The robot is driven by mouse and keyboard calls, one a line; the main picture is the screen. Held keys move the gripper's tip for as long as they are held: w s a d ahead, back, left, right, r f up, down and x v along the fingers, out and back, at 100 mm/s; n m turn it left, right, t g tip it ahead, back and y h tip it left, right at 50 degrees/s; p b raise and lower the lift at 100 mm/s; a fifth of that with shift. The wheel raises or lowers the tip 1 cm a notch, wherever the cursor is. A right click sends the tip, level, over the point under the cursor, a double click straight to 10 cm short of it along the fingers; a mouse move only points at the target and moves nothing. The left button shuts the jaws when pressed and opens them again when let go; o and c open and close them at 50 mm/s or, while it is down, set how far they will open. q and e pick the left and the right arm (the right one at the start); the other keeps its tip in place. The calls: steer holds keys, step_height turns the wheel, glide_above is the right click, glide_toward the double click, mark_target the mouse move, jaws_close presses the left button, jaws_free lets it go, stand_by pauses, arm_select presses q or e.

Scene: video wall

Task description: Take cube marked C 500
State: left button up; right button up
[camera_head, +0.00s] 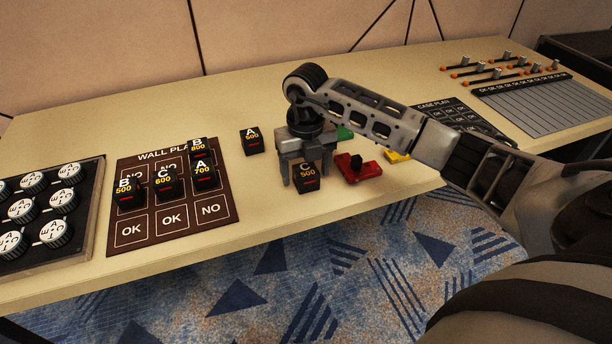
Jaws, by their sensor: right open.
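The black cube marked C 500 (306,178) stands on the table near its front edge, its marked face toward me. My right gripper (305,168) is above and around it, pointing down, with its fingers open at the cube's sides. I cannot tell whether the fingers touch the cube. My left gripper is not in view.
A black cube marked A 500 (252,141) stands to the left. Several cubes stand on the brown wall plan board (130,230). A red block (362,172) with a black knob is close on the right. A dial panel (50,255) is far left; the case plan board (452,121) is right.

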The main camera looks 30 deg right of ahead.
steer(key=shift+f, duration=0.7)
steer(key=c, duration=1.1)
steer(key=shift+r, duration=0.1)
